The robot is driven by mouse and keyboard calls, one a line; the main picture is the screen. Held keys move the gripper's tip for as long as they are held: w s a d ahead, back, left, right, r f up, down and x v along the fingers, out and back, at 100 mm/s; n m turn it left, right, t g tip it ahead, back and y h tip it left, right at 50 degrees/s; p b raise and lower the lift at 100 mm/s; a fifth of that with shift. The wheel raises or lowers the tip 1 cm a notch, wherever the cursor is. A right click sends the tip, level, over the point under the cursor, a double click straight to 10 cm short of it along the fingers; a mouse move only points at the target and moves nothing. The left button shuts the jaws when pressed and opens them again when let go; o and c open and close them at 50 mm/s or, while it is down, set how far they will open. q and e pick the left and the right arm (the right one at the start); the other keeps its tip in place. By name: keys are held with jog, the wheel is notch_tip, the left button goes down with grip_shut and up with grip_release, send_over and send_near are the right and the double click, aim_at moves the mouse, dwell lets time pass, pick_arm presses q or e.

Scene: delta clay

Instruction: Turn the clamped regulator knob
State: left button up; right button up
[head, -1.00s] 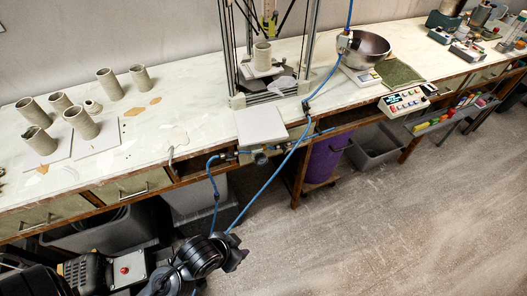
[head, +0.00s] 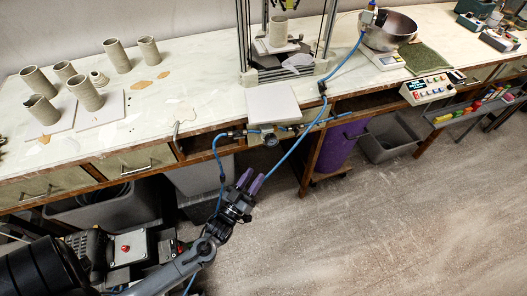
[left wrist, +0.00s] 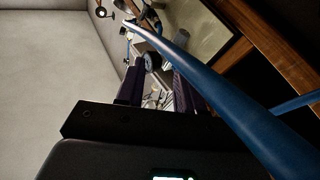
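The regulator with its dark round knob (head: 270,140) is clamped at the front edge of the bench, below a pale square board. Blue hoses run from its fittings. My left gripper (head: 250,181) has purple fingers, spread apart and empty. It is below and left of the knob, in front of the bench and apart from it. In the left wrist view the knob (left wrist: 153,62) appears beyond the gap between the dark fingers (left wrist: 158,92). A blue hose (left wrist: 205,80) crosses close in front of that camera. My right gripper is not in view.
A blue hose (head: 285,158) hangs diagonally just right of the gripper, and another (head: 218,165) hangs to its left. The bench edge and grey bins (head: 205,175) lie behind. Clay cylinders (head: 85,93) stand at left. The floor at right is clear.

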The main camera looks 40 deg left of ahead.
pick_arm(q)
jog(key=w+a+f+m+t+h+b, duration=0.1)
jog(key=w+a+f+m+t+b, duration=0.35)
jog(key=f+t+b, duration=0.35)
jog(key=w+a+r+g+b, duration=0.1)
jog(key=w+r+b, duration=0.1)
jog(key=w+r, duration=0.5)
jog(key=shift+a+r+n+g, duration=0.15)
jog(key=shift+r+n+g, duration=0.3)
jog(key=shift+r, duration=0.4)
jog(key=shift+w, duration=0.1)
jog(key=shift+c, duration=0.4)
grip_shut()
jog(key=shift+n+y, duration=0.3)
jog(key=shift+y, duration=0.2)
